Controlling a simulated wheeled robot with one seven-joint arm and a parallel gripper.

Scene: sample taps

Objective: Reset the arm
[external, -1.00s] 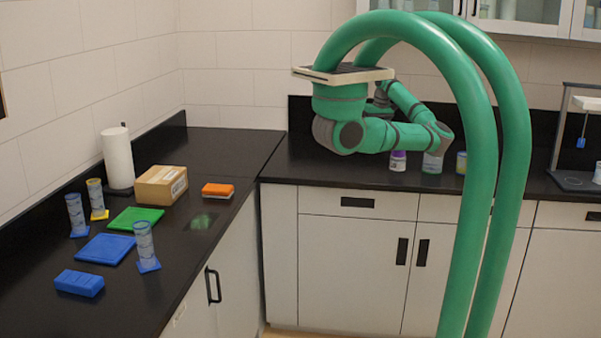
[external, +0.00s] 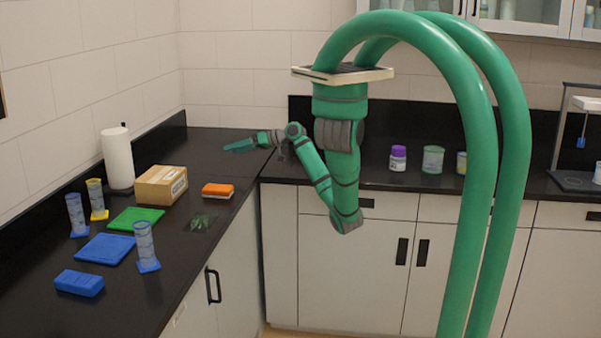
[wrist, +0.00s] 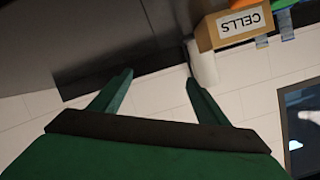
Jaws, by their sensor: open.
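My gripper (external: 240,145) reaches out to the left from my folded arm, above the back corner of the black counter. In the wrist view my gripper (wrist: 158,88) shows two green fingers spread apart with nothing between them. Beyond the fingers are the wall, the dark counter and the box, seen upside down. The gripper is clear of every object. In the external view its fingertips are too small to make out well.
On the left counter (external: 110,305) stand a paper roll (external: 118,158), a cardboard box (external: 161,186) marked CELLS in the wrist view (wrist: 235,25), an orange block (external: 217,190), green and blue mats, a blue block (external: 79,283) and 3 cylinders. Jars, including a purple-lidded one (external: 398,159), stand on the back counter.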

